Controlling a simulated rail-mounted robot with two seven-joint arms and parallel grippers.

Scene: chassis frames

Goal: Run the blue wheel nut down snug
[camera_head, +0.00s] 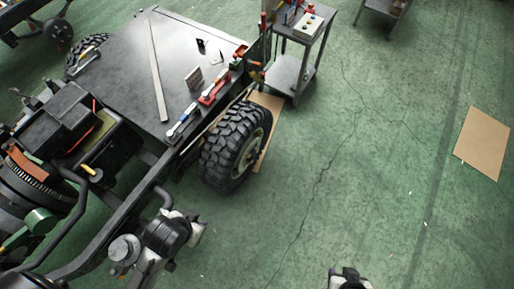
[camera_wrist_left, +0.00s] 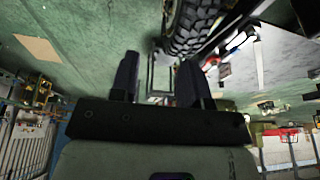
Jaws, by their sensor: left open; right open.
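The chassis wheel (camera_head: 235,147), with a knobbly black tyre and pale hub, stands at the near right corner of the chassis. I cannot make out a blue wheel nut on the hub. The tyre (camera_wrist_left: 196,22) also shows at the top of the left wrist view. My left gripper (camera_wrist_left: 160,62) is open, its two dark fingers apart with nothing seen between them; the tyre lies beyond and above them in that view. My right gripper (camera_head: 348,277) is at the bottom edge of the head view, open, well away from the wheel and partly cut off.
A blue-and-white tool (camera_head: 182,121) and a red tool (camera_head: 214,88) lie along the dark chassis deck (camera_head: 137,60). A grey cart (camera_head: 292,72) stands behind the wheel. Cardboard (camera_head: 482,143) lies at right. Green floor right of the wheel is clear.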

